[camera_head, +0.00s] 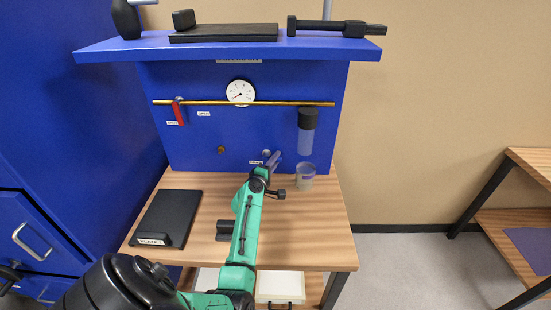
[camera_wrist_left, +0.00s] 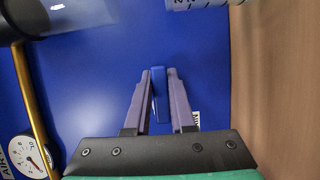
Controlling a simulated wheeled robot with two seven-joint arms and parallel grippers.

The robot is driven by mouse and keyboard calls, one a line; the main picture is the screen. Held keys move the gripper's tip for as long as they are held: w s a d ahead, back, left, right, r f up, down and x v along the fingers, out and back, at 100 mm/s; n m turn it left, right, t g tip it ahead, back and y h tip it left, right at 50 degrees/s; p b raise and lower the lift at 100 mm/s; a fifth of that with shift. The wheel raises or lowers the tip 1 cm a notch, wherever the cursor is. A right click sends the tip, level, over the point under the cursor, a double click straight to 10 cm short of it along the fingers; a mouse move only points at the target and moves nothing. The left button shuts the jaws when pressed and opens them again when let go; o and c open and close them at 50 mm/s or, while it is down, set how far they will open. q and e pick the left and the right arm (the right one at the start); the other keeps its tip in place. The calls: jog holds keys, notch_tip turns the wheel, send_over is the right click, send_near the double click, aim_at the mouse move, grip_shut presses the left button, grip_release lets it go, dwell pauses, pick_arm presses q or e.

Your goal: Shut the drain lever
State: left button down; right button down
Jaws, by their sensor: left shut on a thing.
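The drain lever (camera_wrist_left: 160,97) is a narrow blue piece between my left gripper's fingers in the left wrist view, in front of the blue panel. A small label (camera_wrist_left: 196,119) sits beside it. My left gripper (camera_head: 275,160) reaches the lower part of the panel in the head view, beside the drain label (camera_head: 256,162). In the left wrist view the left gripper (camera_wrist_left: 158,85) is shut on the lever. In the head view the fingers and wrist hide most of the lever, so its angle is hard to tell. My right gripper is not in view.
A clear jar (camera_head: 305,177) stands on the bench close to the right of the gripper, under a black-capped bowl (camera_head: 307,130). A brass pipe (camera_head: 270,103), gauge (camera_head: 240,92) and red lever (camera_head: 178,112) are above. A dark plate (camera_head: 167,218) lies at left.

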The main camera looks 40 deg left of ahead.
pick_arm(q)
jog(key=c, duration=0.8)
grip_release()
jog(key=shift+o, duration=0.2)
jog(key=shift+w, duration=0.15)
jog(key=shift+s, duration=0.4)
jog(key=p+v, duration=0.1)
jog(key=v, duration=1.3)
